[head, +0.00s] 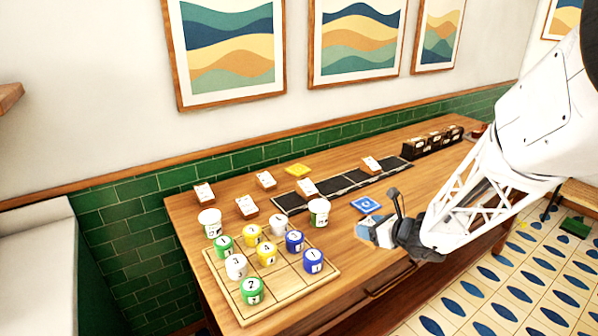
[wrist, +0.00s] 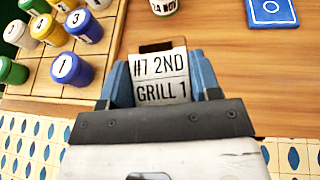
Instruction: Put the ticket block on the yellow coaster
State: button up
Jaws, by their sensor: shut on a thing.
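My gripper (wrist: 162,76) is shut on a ticket block (wrist: 160,84), whose white face reads "#7 2ND GRILL 1" in the wrist view. In the head view my gripper (head: 380,230) is at the table's near right side, with the block's white face (head: 386,234) partly hidden by the fingers. The yellow coaster (head: 299,170) lies flat at the back of the table, far to the left of my gripper, with nothing on it. It is outside the wrist view.
A blue coaster (head: 367,205) lies just behind my gripper. A wooden grid board (head: 290,298) with several numbered pots stands at front left. Several other ticket blocks (head: 266,181) stand around a dark strip (head: 340,184). A black rack (head: 433,142) is at the back right.

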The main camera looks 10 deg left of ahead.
jog(key=w+a+r+n+g, duration=0.1)
jog(key=w+a, duration=0.3)
jog(key=w, duration=0.4)
jog(key=w+a+r+y, duration=0.15)
jog(key=w+a, duration=0.25)
jog(key=w, duration=0.4)
jog(key=w+a+r+n+g+h, duration=0.15)
jog(key=w+a, duration=0.25)
jog(key=w, duration=0.4)
jog(key=y, duration=0.1)
send_over(295, 173)
jog(key=shift+s+r+n, duration=0.15)
jog(key=shift+r+n, duration=0.1)
jog(key=shift+r, duration=0.1)
jog(key=shift+f+y, duration=0.1)
jog(key=shift+y, duration=0.2)
jog(key=shift+f, duration=3.1)
jog(key=shift+f, duration=1.85)
jog(key=shift+f, duration=0.15)
